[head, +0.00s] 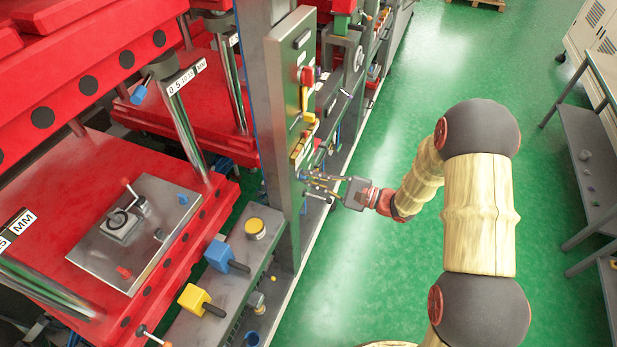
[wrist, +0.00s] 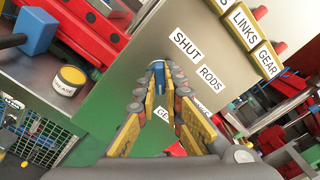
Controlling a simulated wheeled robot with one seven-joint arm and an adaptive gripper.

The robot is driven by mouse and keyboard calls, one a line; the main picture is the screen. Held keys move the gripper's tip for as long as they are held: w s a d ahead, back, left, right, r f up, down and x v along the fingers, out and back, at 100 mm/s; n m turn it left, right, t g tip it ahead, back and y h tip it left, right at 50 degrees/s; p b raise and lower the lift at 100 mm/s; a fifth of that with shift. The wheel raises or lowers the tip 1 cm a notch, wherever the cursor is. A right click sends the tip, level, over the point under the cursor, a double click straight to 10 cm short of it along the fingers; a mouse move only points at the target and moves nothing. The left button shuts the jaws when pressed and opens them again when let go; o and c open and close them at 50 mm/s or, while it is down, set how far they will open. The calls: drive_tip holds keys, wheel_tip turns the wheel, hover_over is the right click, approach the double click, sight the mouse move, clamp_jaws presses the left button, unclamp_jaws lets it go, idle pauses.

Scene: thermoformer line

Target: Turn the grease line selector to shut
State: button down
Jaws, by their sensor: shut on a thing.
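The grease line selector shows as a small blue knob (wrist: 158,70) on the face of the grey-green panel (wrist: 125,115) in the wrist view. Labels reading SHUT (wrist: 187,43) and RODS (wrist: 211,77) lie to its right, and a label starting GE (wrist: 163,114) lies below it, partly covered by my fingers. My gripper (wrist: 159,80) is shut on the blue knob, with a finger on each side. In the head view my gripper (head: 306,180) reaches the panel's side from the right. The knob's pointing direction is hidden by the fingers.
A yellow-topped cap (wrist: 71,76) marked GREASE stands left of the panel. Blue (head: 222,254) and yellow (head: 194,297) blocks with dark handles sit on the ledge. Yellow tags and red knobs are above the gripper on the panel (head: 291,100). The green floor (head: 340,290) is clear.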

drive_tip(key=shift+f+n+b, duration=0.15)
drive_tip(key=shift+n+b, duration=0.55)
drive_tip(key=shift+b, duration=0.55)
drive_tip(key=shift+n+b, duration=1.6)
drive_tip(key=shift+b, duration=1)
drive_tip(key=shift+n+b, duration=1.1)
drive_tip(key=shift+b, duration=0.95)
drive_tip(key=shift+n+b, duration=1.3)
drive_tip(key=shift+b, duration=1.35)
drive_tip(key=shift+n+b, duration=2)
drive_tip(key=shift+b, duration=2.45)
drive_tip(key=shift+n+b, duration=0.4)
